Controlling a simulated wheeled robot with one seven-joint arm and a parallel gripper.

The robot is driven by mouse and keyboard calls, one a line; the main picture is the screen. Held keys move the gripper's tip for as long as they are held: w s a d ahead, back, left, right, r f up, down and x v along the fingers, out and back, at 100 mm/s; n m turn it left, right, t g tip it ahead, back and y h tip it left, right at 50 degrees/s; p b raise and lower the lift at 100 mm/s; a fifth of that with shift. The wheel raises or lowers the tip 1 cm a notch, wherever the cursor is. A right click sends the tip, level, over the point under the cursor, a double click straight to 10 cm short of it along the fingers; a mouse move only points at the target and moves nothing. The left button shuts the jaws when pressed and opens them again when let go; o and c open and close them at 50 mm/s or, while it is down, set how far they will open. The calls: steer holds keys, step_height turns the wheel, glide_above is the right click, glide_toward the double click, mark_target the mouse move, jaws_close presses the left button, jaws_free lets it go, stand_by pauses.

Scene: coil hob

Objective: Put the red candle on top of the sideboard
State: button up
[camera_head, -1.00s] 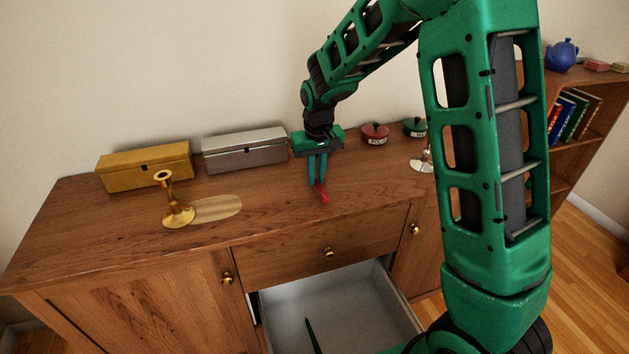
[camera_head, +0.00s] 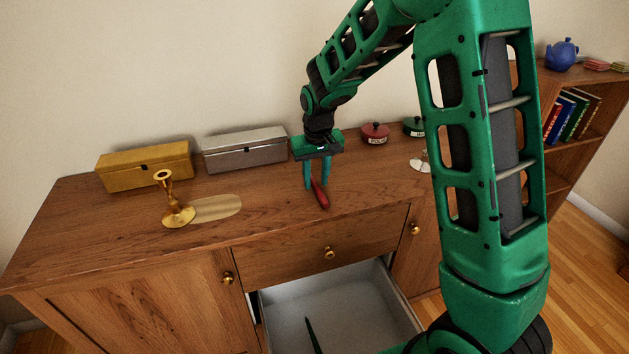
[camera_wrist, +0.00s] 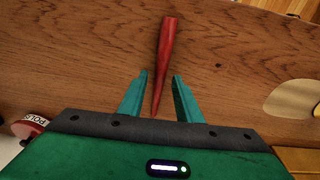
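The red candle (camera_head: 320,194) lies on the top of the wooden sideboard (camera_head: 110,225), near its front edge. In the wrist view the red candle (camera_wrist: 166,52) lies lengthwise, its narrow end between my fingers and its thicker end beyond them. My gripper (camera_head: 317,186) points down just above the sideboard top. In the wrist view my gripper (camera_wrist: 160,78) is open, with a gap between each finger and the candle.
A brass candlestick (camera_head: 178,214), a gold box (camera_head: 145,167) and a silver box (camera_head: 245,151) stand to the left. Red (camera_head: 375,133) and green (camera_head: 414,126) tins and a silver candlestick (camera_head: 420,165) are to the right. A drawer (camera_head: 345,305) below is open, holding a dark green stick (camera_head: 312,335).

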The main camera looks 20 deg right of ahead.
mark_target(317, 189)
step_height(317, 189, up, 11)
steer(key=s, duration=0.2)
steer(key=s+d+r+m+g, duration=0.1)
steer(key=s+d+r+m, duration=0.2)
steer(key=s+d, duration=1.1)
steer(key=s+d+f+m, duration=0.1)
steer(key=s, duration=1)
steer(key=s+d+f+m, duration=0.2)
steer(key=s, duration=0.9)
steer(key=shift+s+d+g+y, duration=0.2)
steer(key=shift+g+y, duration=0.1)
steer(key=shift+g, duration=0.1)
steer(key=shift+w+f, duration=0.1)
